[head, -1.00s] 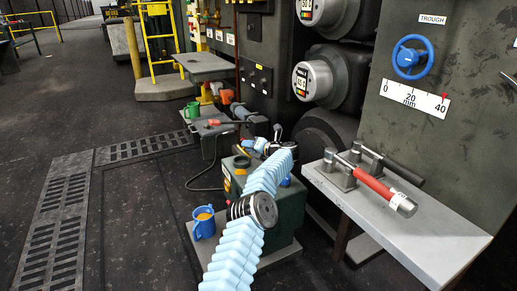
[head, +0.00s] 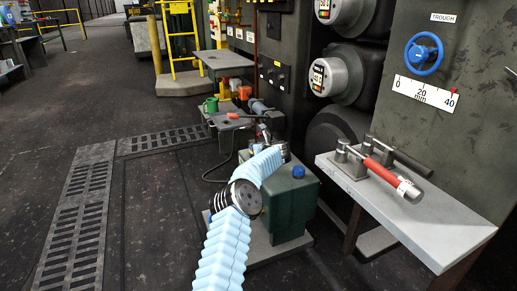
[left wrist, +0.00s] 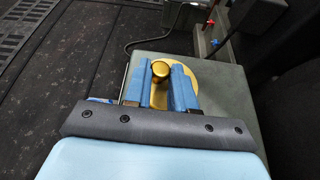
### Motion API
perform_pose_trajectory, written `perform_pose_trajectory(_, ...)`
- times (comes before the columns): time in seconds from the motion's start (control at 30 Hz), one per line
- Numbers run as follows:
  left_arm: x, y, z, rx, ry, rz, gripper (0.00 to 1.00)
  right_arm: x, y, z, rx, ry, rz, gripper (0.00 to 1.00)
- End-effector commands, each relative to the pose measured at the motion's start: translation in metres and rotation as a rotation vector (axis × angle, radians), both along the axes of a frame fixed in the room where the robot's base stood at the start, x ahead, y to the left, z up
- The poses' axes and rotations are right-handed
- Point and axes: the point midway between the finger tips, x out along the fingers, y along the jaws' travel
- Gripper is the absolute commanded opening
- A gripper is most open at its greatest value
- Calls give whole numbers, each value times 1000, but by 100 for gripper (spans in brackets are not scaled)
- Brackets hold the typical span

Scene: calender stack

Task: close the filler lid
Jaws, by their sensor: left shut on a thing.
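The green gearbox-like box (head: 292,208) stands on a grey plate, with a blue cap (head: 298,171) on its top; my left arm covers part of it. In the left wrist view, the brass round filler lid (left wrist: 211,88) lies at the box top (left wrist: 225,125), with a brass knob (left wrist: 161,69) standing up. My left gripper (left wrist: 160,78) has its blue fingers on both sides of the knob, shut on it. The fingers hide part of the lid, and I cannot tell whether it sits fully flat. My right gripper is not in view.
A grey bench (head: 430,225) with a red-handled tool (head: 385,176) stands at the right. The dark floor (head: 150,210) to the left is open, with drain grates.

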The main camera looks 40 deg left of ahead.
Motion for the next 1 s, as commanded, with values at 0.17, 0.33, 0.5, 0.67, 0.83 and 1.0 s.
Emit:
perform_pose_trajectory(0.17,1,3,-3,-17,-41,-1,0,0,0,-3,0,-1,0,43)
perform_pose_trajectory(0.33,1,4,-4,-25,-60,-1,0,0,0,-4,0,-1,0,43)
perform_pose_trajectory(0.5,1,4,-4,-26,-61,-1,0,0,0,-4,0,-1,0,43)
perform_pose_trajectory(0.67,1,4,-4,-26,-60,0,0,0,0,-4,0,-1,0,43)
perform_pose_trajectory(0.83,1,4,-4,-26,-60,0,47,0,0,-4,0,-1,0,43)
perform_pose_trajectory(1.0,1,4,-4,-25,-59,-1,49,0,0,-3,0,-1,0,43)
